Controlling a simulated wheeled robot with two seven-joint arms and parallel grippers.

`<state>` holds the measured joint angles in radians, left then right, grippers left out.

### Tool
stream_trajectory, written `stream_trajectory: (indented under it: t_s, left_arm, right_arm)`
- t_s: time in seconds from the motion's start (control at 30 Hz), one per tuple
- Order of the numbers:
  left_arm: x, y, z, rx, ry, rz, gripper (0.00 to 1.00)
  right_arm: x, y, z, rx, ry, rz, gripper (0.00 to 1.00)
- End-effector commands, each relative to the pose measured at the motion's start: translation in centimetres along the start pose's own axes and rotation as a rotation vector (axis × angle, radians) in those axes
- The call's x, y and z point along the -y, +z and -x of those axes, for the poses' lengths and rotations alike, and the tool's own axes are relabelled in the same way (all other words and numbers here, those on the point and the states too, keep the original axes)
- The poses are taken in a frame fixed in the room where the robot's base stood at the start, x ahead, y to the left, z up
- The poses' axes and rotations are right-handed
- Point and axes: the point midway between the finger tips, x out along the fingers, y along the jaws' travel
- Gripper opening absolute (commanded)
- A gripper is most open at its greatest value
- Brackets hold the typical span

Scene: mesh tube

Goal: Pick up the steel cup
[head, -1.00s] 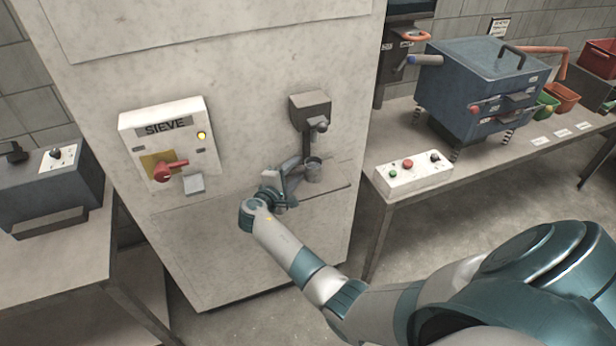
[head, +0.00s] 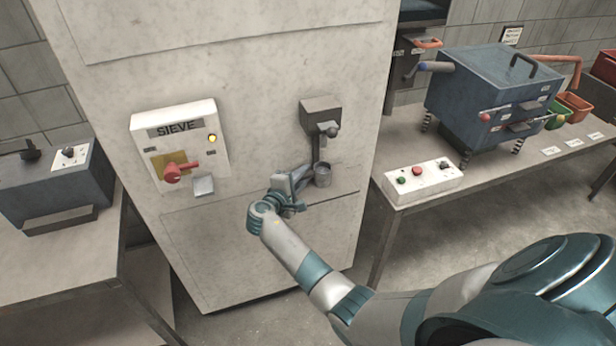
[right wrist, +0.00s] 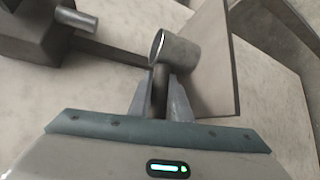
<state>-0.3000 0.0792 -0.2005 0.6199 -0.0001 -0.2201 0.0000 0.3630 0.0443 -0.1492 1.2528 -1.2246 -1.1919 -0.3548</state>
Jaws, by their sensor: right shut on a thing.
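The steel cup (head: 322,176) is a small grey cylinder at the front of the tall pale cabinet, below a dark box with a knob. In the right wrist view the cup (right wrist: 177,52) shows just beyond the fingertips, its open rim facing left. My right gripper (head: 302,184) is at the cup's left side. In the right wrist view its two fingers (right wrist: 161,90) are closed on a dark narrow bar, which appears to be the cup's handle. I cannot tell whether the cup rests on anything. My left gripper is out of view.
The dark box (head: 321,112) projects above the cup. A flat grey plate (right wrist: 212,65) is close behind the cup. The sieve switch panel (head: 182,148) is to the left. A bench with a white button box (head: 422,180) and a blue machine (head: 490,98) stands right.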

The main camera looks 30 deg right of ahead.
Motion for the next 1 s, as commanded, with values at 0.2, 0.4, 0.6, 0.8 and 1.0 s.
stream_trajectory:
  t_s: [0.2, 0.4, 0.6, 0.8, 1.0]
  left_arm:
    - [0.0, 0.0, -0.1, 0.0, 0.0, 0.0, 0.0]
    - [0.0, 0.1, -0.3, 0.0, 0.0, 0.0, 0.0]
    - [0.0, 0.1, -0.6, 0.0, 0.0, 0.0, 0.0]
    - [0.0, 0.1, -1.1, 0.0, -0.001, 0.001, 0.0]
    - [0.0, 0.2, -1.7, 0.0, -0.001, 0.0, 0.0]
  right_arm:
    - [-0.2, 0.0, 0.0, 0.0, 0.001, -0.001, 0.0]
    - [-0.7, 0.1, 0.1, 0.0, 0.001, -0.002, 0.0]
    - [-1.4, 0.3, 0.3, 0.0, 0.001, -0.003, 0.0]
    - [-2.6, 0.6, 0.5, 0.0, 0.002, -0.004, 0.0]
    - [-3.9, 1.2, 0.8, 0.002, 0.001, -0.003, 0.0]
